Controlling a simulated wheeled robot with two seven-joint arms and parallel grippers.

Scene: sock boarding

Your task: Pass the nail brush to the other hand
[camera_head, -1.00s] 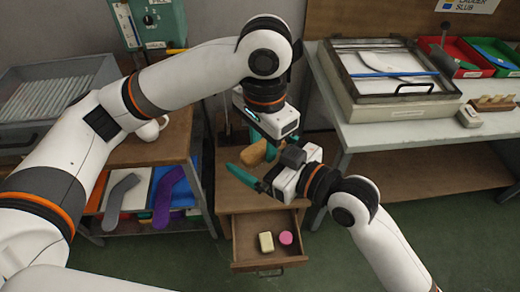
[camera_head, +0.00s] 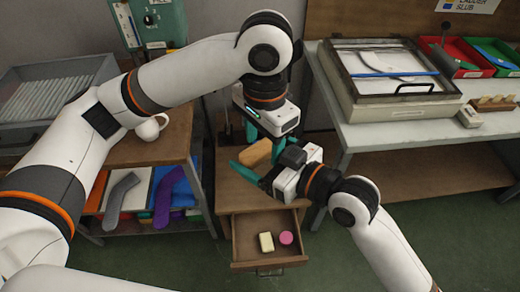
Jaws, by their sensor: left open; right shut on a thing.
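The tan-brown nail brush (camera_head: 256,153) is above the top of the small wooden drawer cabinet, in the middle of the view. My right gripper (camera_head: 258,160) comes in from the lower right and is shut on the brush; its teal finger shows on the brush's lower left. My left gripper (camera_head: 264,139) hangs from above, its teal fingers spread apart close over the brush. The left gripper is open. Where the fingers overlap near the brush, I cannot tell whether the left fingers touch it.
The cabinet's open drawer (camera_head: 240,243) holds a pale yellow block (camera_head: 266,242) and a pink round piece (camera_head: 286,238). A white mug (camera_head: 148,129) stands on the left table. The right table (camera_head: 380,135) carries a framed screen (camera_head: 385,75) and colored trays.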

